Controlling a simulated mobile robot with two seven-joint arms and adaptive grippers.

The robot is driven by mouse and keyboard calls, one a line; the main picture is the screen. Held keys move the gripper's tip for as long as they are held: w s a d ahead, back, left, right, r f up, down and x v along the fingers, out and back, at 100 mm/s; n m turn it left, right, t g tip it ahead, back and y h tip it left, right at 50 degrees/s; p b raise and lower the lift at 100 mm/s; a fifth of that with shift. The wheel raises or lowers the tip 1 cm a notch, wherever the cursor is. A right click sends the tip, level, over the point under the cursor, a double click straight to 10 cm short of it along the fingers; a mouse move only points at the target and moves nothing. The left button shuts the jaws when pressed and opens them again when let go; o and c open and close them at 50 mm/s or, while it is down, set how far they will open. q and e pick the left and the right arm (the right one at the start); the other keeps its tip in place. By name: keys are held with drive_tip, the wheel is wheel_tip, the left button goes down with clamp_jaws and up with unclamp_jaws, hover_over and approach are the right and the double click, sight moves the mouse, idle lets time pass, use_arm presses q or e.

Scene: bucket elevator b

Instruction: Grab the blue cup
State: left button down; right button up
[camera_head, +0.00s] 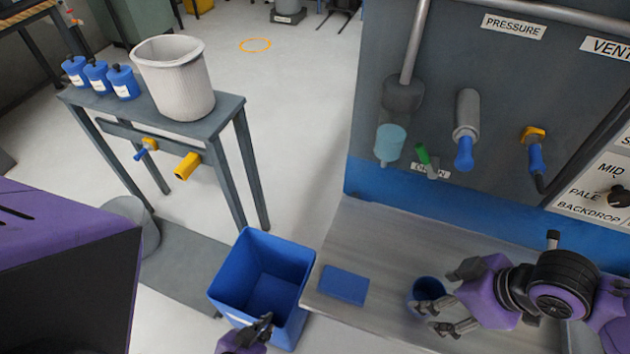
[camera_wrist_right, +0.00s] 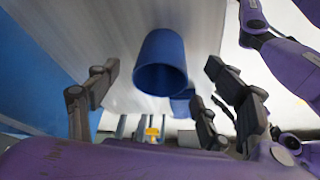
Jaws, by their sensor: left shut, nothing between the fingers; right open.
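The blue cup (camera_head: 428,289) stands on the grey metal bench, near its front edge. My right gripper (camera_head: 427,316) reaches in from the right, its open fingers beside the cup and partly in front of it. In the right wrist view the cup (camera_wrist_right: 161,62) appears between and beyond the two spread fingers, with a visible gap on each side. My left gripper (camera_head: 265,322) is shut and empty, low in the picture in front of the blue bin.
A flat blue block (camera_head: 343,285) lies on the metal bench (camera_head: 385,250) left of the cup. The open blue bin (camera_head: 262,250) stands left of the bench. The panel (camera_head: 440,60) with handles rises behind. A side table (camera_head: 222,115) bears a white bucket (camera_head: 178,82) and blue containers.

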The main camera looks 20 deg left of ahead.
sight(426, 297)
drive_tip(key=x, duration=0.5)
drive_tip(key=shift+a+f, duration=0.15)
drive_tip(key=shift+f, duration=0.05)
drive_tip(key=c, duration=1.2)
